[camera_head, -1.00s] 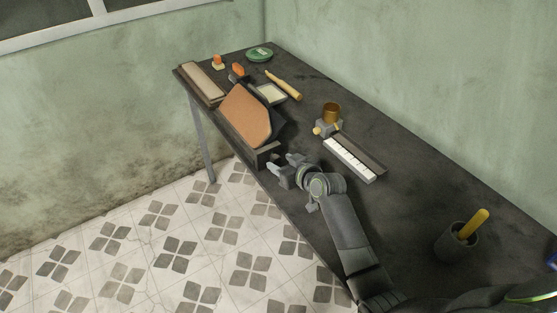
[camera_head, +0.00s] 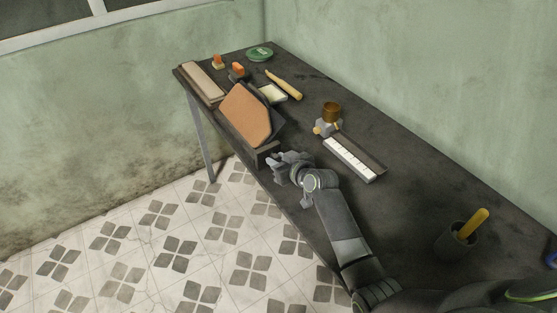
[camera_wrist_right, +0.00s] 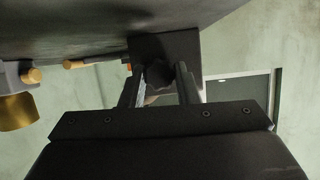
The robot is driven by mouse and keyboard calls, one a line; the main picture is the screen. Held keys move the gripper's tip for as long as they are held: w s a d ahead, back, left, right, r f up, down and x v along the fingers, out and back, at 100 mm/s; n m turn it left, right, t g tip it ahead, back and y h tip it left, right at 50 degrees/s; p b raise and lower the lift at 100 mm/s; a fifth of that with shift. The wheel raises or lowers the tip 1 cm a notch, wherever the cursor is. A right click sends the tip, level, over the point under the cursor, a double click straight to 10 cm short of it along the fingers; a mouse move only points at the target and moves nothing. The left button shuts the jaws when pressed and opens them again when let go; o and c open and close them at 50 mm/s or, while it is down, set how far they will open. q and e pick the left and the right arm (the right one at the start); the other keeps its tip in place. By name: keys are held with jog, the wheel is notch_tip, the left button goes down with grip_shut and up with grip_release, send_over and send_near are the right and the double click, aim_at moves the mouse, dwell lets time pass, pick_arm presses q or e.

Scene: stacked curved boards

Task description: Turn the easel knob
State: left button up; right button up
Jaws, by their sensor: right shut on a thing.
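The easel (camera_head: 266,154) stands at the table's front edge with a tan board (camera_head: 246,115) leaning on it. My right gripper (camera_head: 274,169) is at the easel's near end, beside its dark block. In the right wrist view, a dark rounded knob (camera_wrist_right: 158,73) sits between the two fingers of my right gripper (camera_wrist_right: 158,88), in front of the dark easel side (camera_wrist_right: 182,46). The fingers are shut on the knob. In the head view the gripper hides the knob. My left gripper is not in view.
A dark cup with a yellow handle (camera_head: 474,222) stands nearer. Stacked boards (camera_head: 203,82) lie at the far left end.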

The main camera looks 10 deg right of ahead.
jog(key=shift+m+y, duration=0.3)
jog(key=shift+d+f+m+y+b, duration=0.15)
jog(key=shift+m+y+b, duration=0.35)
jog(key=shift+m+b, duration=0.35)
jog(key=shift+m+g+y+b, duration=0.3)
jog(key=shift+m+y+b, duration=0.5)
jog(key=shift+m+b, duration=0.3)
jog(key=o, duration=1)
jog(key=shift+c, duration=0.2)
